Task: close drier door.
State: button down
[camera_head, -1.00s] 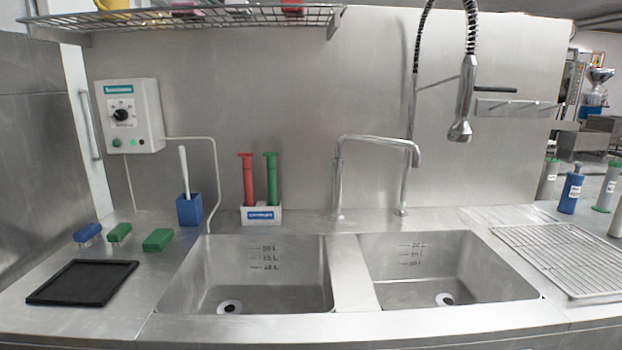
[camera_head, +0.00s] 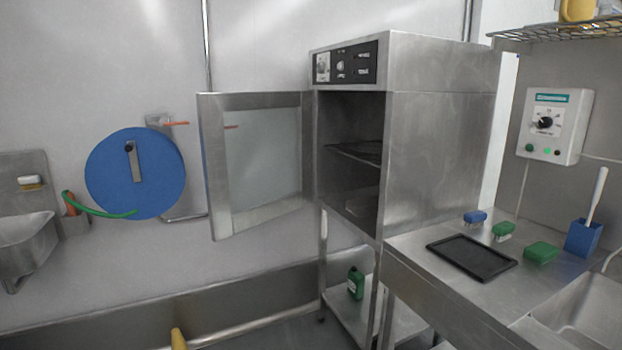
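The drier (camera_head: 440,150) is a steel cabinet on a legged stand, with a dark control panel (camera_head: 346,63) at its top front. Its door (camera_head: 262,160), a steel frame around a pale pane, stands wide open and swung out to the left. The open chamber (camera_head: 352,160) shows a dark rack inside. The door's handle cannot be made out. My gripper is not in view.
A steel counter (camera_head: 420,275) with a black tray (camera_head: 472,258), brushes and a sink adjoins the drier on the right. A blue hose reel (camera_head: 135,173) hangs on the left wall, beside a small basin (camera_head: 22,240). A green bottle (camera_head: 355,283) stands on the drier's lower shelf.

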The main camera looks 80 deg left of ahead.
aim_at(224, 224)
jog(key=u, duration=2.25)
jog(key=k, duration=0.45)
jog(key=u, duration=0.75)
jog(key=i, duration=0.35)
jog(key=u, duration=0.65)
jog(key=i, duration=2.25)
jog(key=z, duration=1.1)
jog(key=i, duration=0.25)
jog(key=z, duration=0.2)
